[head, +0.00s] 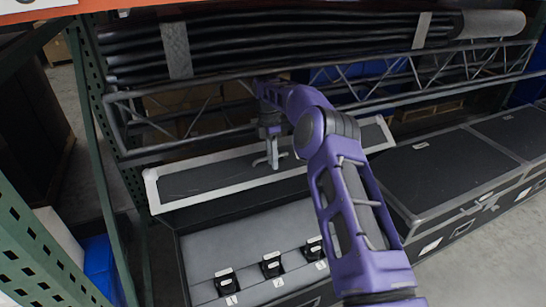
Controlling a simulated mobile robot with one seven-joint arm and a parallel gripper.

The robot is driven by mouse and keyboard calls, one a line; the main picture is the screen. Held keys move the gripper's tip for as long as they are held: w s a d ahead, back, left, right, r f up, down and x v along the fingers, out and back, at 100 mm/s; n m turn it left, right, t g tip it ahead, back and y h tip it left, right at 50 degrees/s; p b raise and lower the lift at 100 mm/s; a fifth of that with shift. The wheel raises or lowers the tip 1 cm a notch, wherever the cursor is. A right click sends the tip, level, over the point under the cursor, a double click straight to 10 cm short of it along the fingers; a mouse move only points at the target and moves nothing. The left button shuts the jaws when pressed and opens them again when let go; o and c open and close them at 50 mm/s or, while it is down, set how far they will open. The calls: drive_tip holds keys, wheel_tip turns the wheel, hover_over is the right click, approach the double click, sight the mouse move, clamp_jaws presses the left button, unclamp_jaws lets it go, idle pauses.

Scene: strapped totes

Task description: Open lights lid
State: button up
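The lights case (188,262) stands open on the floor, with grey padding inside. Several small black lights (272,265) with numbered white tags sit in the padding in a row. Its lid (215,178), a dark panel with a pale metal rim, is raised along the case's far side and leans back. My gripper (272,162) points down at the middle of the lid, over its dark panel. Whether it touches the lid, and whether its fingers are apart or together, is too small to tell. My forearm hides the right part of the case and lid.
A closed black case (445,165) with metal edges stands close on the right. Black truss and a strapped bundle of dark tubes (290,45) lie above and behind the lid. A green perforated rack post (98,150) stands at left.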

drive_tip(key=shift+o, duration=0.7)
drive_tip(key=shift+r, duration=0.3)
drive_tip(key=s+v, duration=0.1)
drive_tip(key=v, duration=0.8)
drive_tip(key=shift+s+d+r, duration=0.25)
drive_tip(key=shift+s+r, duration=0.05)
drive_tip(key=shift+r, duration=0.2)
